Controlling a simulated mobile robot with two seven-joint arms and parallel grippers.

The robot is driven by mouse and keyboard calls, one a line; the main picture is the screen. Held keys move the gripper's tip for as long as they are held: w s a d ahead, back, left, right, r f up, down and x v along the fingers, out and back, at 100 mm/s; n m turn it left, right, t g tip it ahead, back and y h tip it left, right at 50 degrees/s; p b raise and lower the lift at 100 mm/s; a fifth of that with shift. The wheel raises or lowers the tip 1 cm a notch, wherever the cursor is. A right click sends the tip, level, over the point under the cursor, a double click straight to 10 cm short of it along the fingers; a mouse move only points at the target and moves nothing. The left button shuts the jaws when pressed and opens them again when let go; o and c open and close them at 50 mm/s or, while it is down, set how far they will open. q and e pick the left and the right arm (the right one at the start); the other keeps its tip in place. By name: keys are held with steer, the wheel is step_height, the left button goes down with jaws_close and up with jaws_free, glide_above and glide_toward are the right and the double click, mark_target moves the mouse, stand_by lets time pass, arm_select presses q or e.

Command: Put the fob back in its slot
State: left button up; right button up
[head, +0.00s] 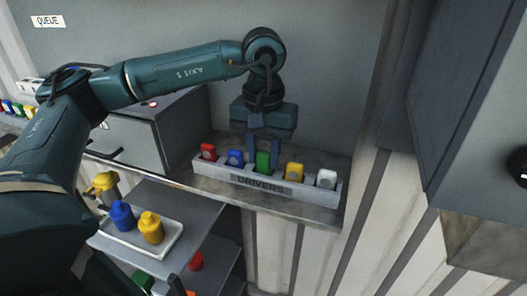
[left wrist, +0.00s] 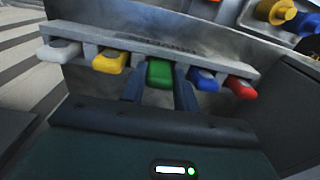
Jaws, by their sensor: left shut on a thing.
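A pale rack marked DRIVERS (head: 328,199) stands on the shelf and also shows in the left wrist view (left wrist: 105,37). It holds a red fob (head: 208,152), a blue fob (head: 235,158), a yellow fob (head: 294,172) and a white fob (head: 326,179). The green fob (head: 263,162) is in the middle place, between blue and yellow, and shows in the left wrist view (left wrist: 160,74). My left gripper (head: 263,158) is shut on the green fob from above, one finger on each side. I cannot tell how deep it sits. My right gripper is not in view.
A grey box (head: 130,143) stands left of the rack. Below, a white tray (head: 165,246) holds a blue canister (head: 122,215) and a yellow canister (head: 151,227). A dark cabinet (head: 463,110) hangs at the right. Another row of fobs shows at the far left edge.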

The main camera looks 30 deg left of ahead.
arm_select(q)
steer(key=shift+f, duration=0.35)
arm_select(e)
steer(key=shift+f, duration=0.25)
